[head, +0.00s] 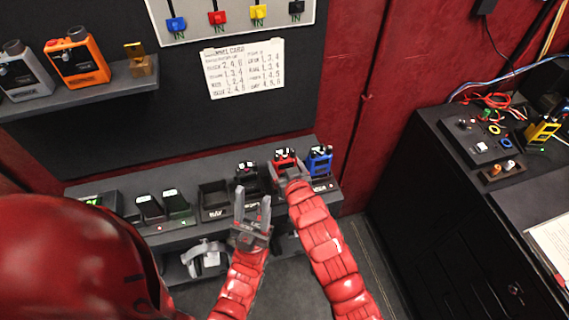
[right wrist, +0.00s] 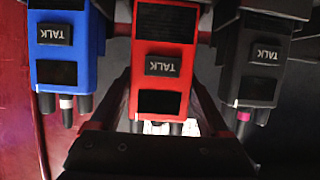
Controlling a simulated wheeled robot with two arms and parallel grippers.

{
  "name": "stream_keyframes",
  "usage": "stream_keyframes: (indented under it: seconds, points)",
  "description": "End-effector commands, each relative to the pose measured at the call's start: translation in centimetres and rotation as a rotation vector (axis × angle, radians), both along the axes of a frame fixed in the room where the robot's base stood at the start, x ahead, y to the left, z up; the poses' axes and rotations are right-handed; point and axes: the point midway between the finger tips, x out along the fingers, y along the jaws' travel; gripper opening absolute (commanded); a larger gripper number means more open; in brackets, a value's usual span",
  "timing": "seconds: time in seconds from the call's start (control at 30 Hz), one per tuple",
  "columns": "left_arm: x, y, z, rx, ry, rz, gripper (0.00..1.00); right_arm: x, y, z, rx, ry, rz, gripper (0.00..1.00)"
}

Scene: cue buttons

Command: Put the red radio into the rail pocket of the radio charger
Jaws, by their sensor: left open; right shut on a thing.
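The red radio (head: 285,156) is upright in the row on the low shelf, between a black radio (head: 246,172) and a blue radio (head: 319,160). My right gripper (head: 287,173) is shut on the red radio; in the right wrist view its fingers (right wrist: 158,115) flank the red body (right wrist: 163,45). I cannot tell whether the radio is seated or slightly lifted. My left gripper (head: 252,209) is open and empty, in front of the row with its fingers pointing up. An empty dark pocket (head: 213,196) is left of the black radio; its label is too small to read surely.
The blue radio (right wrist: 62,45) and black radio (right wrist: 258,65) stand close on either side of the red one. Other dark units (head: 163,207) sit further left on the shelf. A handwritten card (head: 245,68) hangs on the wall. A black cabinet (head: 450,200) stands at the right.

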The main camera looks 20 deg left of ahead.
Motion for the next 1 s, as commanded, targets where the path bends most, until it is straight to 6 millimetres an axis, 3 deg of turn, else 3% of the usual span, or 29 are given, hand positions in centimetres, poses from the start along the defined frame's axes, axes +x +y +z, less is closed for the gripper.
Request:
stream_keyframes:
  seconds: [0.6, 0.93, 0.97, 1.0]
  points:
    - [0.0, 0.0, -1.4, 0.000, 0.000, 0.000, 0.50, 0.0, 0.0, -1.9, 0.001, -0.002, 0.000, 0.12]
    - [0.0, 0.0, -1.5, 0.000, 0.000, 0.000, 0.50, 0.0, 0.0, -2.0, 0.001, -0.002, 0.000, 0.12]
    - [0.0, 0.0, -1.5, 0.000, 0.000, 0.000, 0.50, 0.0, 0.0, -2.0, 0.001, -0.002, 0.000, 0.83]
    - [0.0, 0.0, -1.5, 0.000, 0.000, 0.000, 0.50, 0.0, 0.0, -2.0, 0.001, -0.002, 0.000, 0.91]
